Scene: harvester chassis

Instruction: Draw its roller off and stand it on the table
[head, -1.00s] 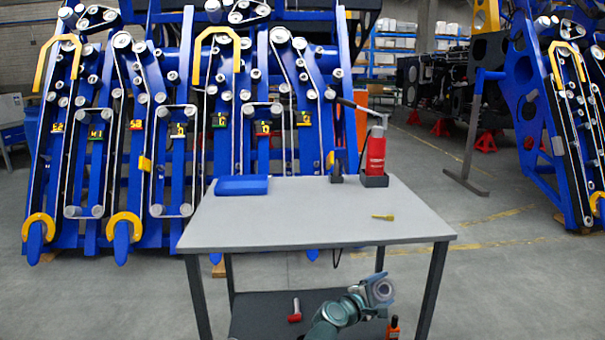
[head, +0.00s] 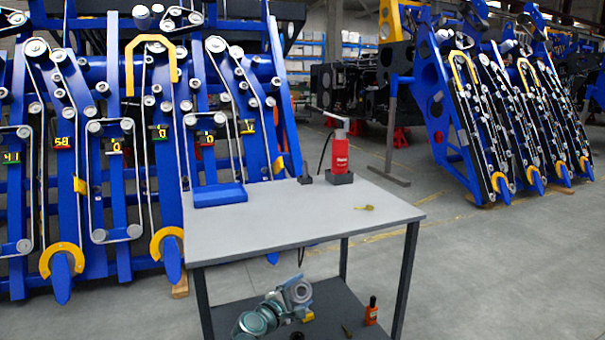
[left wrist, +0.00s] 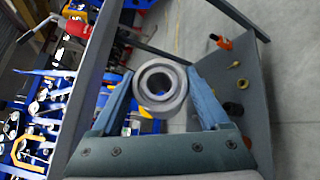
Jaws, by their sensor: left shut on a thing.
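My left gripper (head: 297,291) is low in the head view, beside the front of the table and below its top. It is shut on a grey round roller (head: 302,293). In the left wrist view the roller (left wrist: 160,85) sits between the two blue fingers (left wrist: 161,100), its ringed end with a dark centre facing the camera. The table (head: 300,230) has a light grey top with a wide bare middle. The blue harvester chassis (head: 181,100), with belts and many small rollers, stands behind it. My right gripper is not in view.
On the tabletop are a blue tray (head: 219,195) at the left, a red cylinder (head: 340,155) in a black holder at the back, and a small brass piece (head: 364,207) at the right. An orange bottle (head: 371,311) stands on the lower shelf. Open floor lies right.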

